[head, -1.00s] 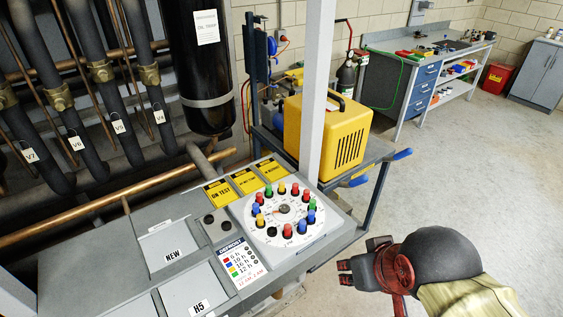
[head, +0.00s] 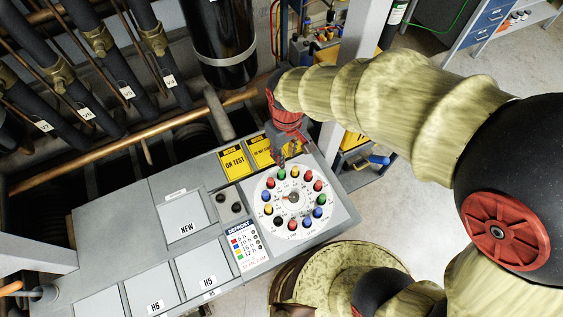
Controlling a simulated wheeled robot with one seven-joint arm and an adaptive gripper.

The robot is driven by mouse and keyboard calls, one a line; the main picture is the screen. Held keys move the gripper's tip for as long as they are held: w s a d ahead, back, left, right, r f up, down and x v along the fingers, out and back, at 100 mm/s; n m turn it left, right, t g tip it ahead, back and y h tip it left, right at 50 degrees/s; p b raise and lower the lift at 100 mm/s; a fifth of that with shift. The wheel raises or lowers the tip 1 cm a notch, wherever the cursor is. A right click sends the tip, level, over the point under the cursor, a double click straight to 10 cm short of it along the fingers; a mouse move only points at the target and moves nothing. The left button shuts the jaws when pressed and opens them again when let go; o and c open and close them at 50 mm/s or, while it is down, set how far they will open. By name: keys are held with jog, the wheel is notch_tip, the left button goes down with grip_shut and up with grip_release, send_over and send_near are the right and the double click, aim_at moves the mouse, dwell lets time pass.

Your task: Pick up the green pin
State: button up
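A round white dial (head: 292,212) on the grey panel carries a ring of small coloured pins. A green pin (head: 282,174) stands on the ring's far side. Other pins are red, blue, yellow and black, and their exact colours are hard to tell at this size. My gripper (head: 280,161) points down over the dial's far edge, close to the green pin. Whether its fingertips touch the pin cannot be told. The fingers are small and dark, and their gap is not clear.
The panel has lidded compartments labelled NEW (head: 187,229), H5 (head: 207,281) and H6 (head: 155,306). A DEFROST colour legend (head: 243,245) lies left of the dial. Yellow signs (head: 235,164) stand behind it, partly covered by my arm. A black cylinder (head: 222,45) hangs beyond the panel.

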aim_at(282, 171)
jog(key=shift+s+a+f, duration=0.15)
jog(key=shift+a+f, duration=0.05)
jog(key=shift+a, duration=0.3)
jog(key=shift+s+a+f+n, duration=0.1)
jog(key=shift+a+f+n, duration=0.05)
jog(key=shift+f+n, duration=0.15)
jog(key=f, duration=0.7)
jog(key=shift+s+d+f, duration=0.2)
jog(key=shift+s+f, duration=0.05)
jog(key=shift+s, duration=0.1)
jog(key=shift+c, duration=0.6)
grip_shut()
